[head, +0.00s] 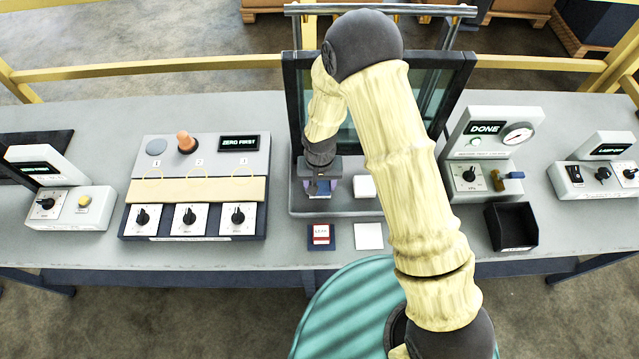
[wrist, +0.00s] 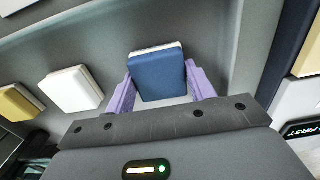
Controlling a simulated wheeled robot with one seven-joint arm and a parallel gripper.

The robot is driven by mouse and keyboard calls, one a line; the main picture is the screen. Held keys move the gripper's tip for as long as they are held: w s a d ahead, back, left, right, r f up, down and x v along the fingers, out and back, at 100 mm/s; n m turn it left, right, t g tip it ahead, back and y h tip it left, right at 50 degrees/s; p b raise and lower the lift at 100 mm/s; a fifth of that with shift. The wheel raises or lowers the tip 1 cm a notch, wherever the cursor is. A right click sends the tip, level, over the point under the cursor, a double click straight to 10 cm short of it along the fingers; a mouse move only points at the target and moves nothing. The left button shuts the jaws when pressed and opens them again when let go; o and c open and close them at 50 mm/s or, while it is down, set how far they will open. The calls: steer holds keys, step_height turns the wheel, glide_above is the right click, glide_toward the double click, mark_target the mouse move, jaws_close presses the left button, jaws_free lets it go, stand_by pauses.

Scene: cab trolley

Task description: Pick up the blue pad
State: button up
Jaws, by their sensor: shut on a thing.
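The blue pad (wrist: 158,76) is a square block with a pale layer along its far edge. It sits between the two purple fingers of my gripper (wrist: 161,84) in the wrist view, and they are shut on it. In the head view my gripper (head: 319,188) points down over the left part of the grey tray (head: 340,208), and the pad is mostly hidden there. I cannot tell whether the pad touches the tray floor.
A white pad (head: 363,186) lies to the right in the tray, and a yellow pad (wrist: 18,102) lies beyond it. A dark-framed panel (head: 297,100) stands behind. A red-and-white card (head: 320,236) and a white card (head: 368,236) lie in front. A black bin (head: 511,228) stands right.

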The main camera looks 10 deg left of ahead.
mark_target(320, 184)
step_height(320, 184, up, 10)
steer(key=shift+f+b, duration=0.15)
steer(key=shift+b, duration=0.6)
